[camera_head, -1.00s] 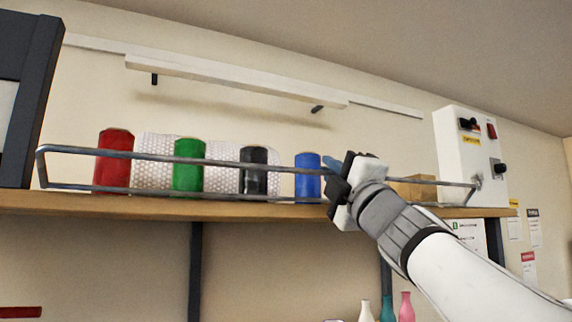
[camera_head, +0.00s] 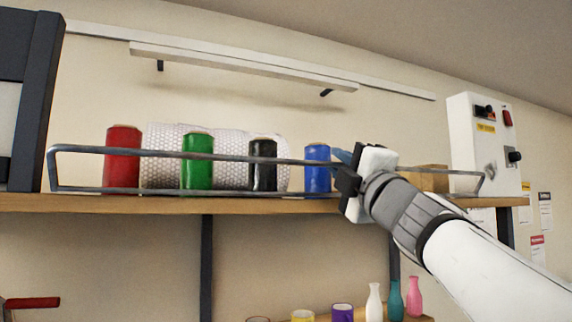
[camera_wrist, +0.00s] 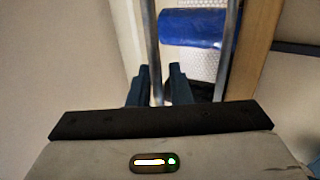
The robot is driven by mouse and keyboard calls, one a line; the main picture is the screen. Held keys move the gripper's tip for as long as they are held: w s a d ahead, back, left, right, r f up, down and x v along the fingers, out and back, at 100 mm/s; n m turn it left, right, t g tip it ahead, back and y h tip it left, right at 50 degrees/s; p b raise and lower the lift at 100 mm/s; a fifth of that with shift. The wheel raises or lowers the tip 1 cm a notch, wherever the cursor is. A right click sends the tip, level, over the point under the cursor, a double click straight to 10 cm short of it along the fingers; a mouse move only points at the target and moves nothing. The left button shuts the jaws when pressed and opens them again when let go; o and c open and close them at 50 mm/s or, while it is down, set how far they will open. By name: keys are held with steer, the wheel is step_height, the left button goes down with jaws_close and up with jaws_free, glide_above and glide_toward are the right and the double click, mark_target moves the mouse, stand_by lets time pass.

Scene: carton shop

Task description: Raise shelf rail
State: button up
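The shelf rail (camera_head: 225,156) is a grey metal wire loop with an upper and a lower bar, along the front of a wooden shelf (camera_head: 110,204). It stands in front of a red can (camera_head: 122,142), a green can (camera_head: 197,178), a black can (camera_head: 263,178) and a blue can (camera_head: 317,178). My gripper (camera_head: 346,168) is at the rail just right of the blue can. In the wrist view, a rail bar (camera_wrist: 153,40) runs between my gripper's two fingers (camera_wrist: 158,85). The fingers look apart with some gap beside the bar; firm contact is not visible.
A bubble-wrap roll (camera_head: 228,150) lies behind the cans. A cardboard box (camera_head: 430,178) is behind my arm, and a white control box (camera_head: 488,145) is at the right. Several bottles and cups, including a white bottle (camera_head: 374,303), stand below. A dark frame (camera_head: 35,100) is at left.

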steer(key=shift+o, duration=1.2)
steer(key=b+v, duration=0.2)
steer(key=v, duration=0.6)
steer(key=shift+r, duration=0.1)
